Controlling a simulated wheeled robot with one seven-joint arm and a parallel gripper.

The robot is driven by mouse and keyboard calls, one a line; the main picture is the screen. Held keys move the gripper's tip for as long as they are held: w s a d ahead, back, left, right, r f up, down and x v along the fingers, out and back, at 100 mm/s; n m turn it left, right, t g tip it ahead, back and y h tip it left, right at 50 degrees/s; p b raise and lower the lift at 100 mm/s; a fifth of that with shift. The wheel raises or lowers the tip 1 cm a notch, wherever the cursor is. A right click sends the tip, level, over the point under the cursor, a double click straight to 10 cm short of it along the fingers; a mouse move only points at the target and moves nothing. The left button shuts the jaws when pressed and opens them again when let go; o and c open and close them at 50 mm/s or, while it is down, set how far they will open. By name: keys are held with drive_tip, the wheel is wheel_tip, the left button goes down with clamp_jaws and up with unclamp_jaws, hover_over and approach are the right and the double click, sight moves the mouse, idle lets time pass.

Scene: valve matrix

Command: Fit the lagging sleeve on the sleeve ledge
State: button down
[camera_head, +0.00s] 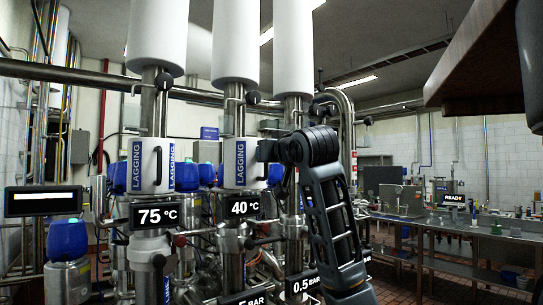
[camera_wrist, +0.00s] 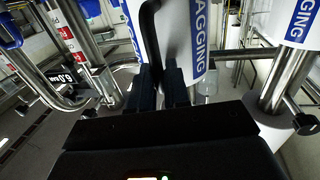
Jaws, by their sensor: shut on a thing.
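A white lagging sleeve (camera_head: 234,165) with a blue LAGGING label is at the middle pipe in the head view, above the 40 °C display. It fills the top centre of the wrist view (camera_wrist: 183,35). My gripper (camera_head: 268,151) is at its right side, with its dark fingers (camera_wrist: 165,88) shut on the sleeve's dark handle (camera_wrist: 150,30). The sleeve looks upright. I cannot tell whether it is around the pipe or just in front of it. Which part is the sleeve ledge is unclear, and the sleeve's underside is hidden.
Another labelled sleeve (camera_head: 150,165) is on the left pipe, above the 75 °C display (camera_head: 156,215). Fixed white cylinders (camera_head: 236,40) cover the pipes higher up. Displays, valves and blue-capped units crowd below. A brown overhead surface (camera_head: 475,50) is at upper right; benches (camera_head: 450,235) stand farther back.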

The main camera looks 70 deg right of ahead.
drive_tip(key=shift+w+a+p+x, duration=0.15)
drive_tip(key=shift+a+p+x, duration=0.05)
drive_tip(key=shift+x, duration=1.05)
drive_tip(key=shift+w+a+p+x, duration=0.15)
drive_tip(key=shift+w+a+x, duration=0.05)
drive_tip(key=shift+x, duration=1.05)
drive_tip(key=shift+w+a+p+x, duration=0.15)
drive_tip(key=shift+p+x, duration=0.05)
drive_tip(key=shift+x, duration=1.1)
drive_tip(key=shift+f, duration=0.1)
drive_tip(key=shift+f, duration=0.25)
drive_tip(key=c, duration=1)
unclamp_jaws()
drive_tip(key=shift+a, duration=0.1)
